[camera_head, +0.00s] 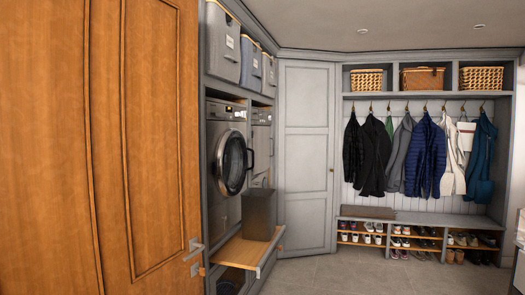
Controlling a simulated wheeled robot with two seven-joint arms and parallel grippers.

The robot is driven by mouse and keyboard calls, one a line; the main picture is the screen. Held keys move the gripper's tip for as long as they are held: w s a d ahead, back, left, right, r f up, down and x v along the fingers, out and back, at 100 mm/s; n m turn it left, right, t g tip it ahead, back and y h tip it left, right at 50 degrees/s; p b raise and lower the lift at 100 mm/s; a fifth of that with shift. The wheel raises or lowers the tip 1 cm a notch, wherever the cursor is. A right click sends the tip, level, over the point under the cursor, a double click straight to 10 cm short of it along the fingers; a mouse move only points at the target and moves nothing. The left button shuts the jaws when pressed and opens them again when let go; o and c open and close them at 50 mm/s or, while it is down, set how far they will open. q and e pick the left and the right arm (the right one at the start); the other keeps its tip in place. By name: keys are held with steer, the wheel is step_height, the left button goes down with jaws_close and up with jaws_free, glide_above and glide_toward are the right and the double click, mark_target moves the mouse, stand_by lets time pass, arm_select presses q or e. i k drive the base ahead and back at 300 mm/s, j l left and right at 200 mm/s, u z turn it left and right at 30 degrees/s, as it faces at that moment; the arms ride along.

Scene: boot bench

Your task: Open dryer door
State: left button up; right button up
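A grey front-loading machine stands in a tall cabinet left of the middle. Its round, dark-glass door (233,163) faces right and has a dark handle (250,160) on its right side. The door looks shut. A second grey machine (262,132) stands just beyond it and is mostly seen edge-on; its front is partly hidden. I cannot tell from this view which of the two is the dryer. Neither of my grippers is in view.
A wooden door (150,140) with a metal handle (193,248) fills the left. Below the near machine, a pulled-out wooden shelf (241,252) carries a dark box (258,213). Coats (426,155) hang over a shoe bench (420,219) at the back. The tiled floor (335,275) is clear.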

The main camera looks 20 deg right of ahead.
mark_target(260, 136)
steer(key=i+l+z, duration=0.9)
steer(key=i, duration=0.65)
steer(key=i+z, duration=0.4)
steer(key=i, duration=3.1)
